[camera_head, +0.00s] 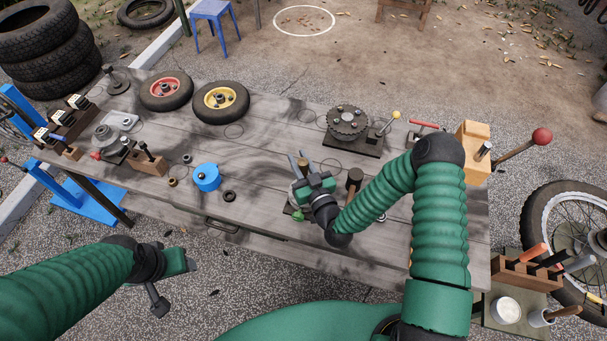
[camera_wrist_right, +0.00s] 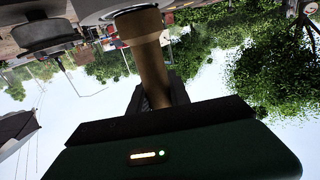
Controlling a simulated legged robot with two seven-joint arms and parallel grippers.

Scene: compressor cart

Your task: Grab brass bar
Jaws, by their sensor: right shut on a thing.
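The brass bar (camera_head: 303,164) is a short tan-brown cylinder above the right-middle of the grey wooden table (camera_head: 270,130). My right gripper (camera_head: 304,168) is shut on it, with its dark fingers around the bar. In the right wrist view the brass bar (camera_wrist_right: 147,50) runs from between the jaws (camera_wrist_right: 160,95) to a pale round part (camera_wrist_right: 105,8). I cannot tell whether the bar touches that part. My left gripper (camera_head: 176,282) is empty and open, with its fingers spread, in front of the table's near edge.
A dark-headed mallet (camera_head: 354,181) stands close right of my right gripper. A toothed disc fixture (camera_head: 348,122) is behind it. A blue round part (camera_head: 206,177) and small rings lie to the left. Two wheels (camera_head: 221,101) lie at the back. The table's middle is mostly clear.

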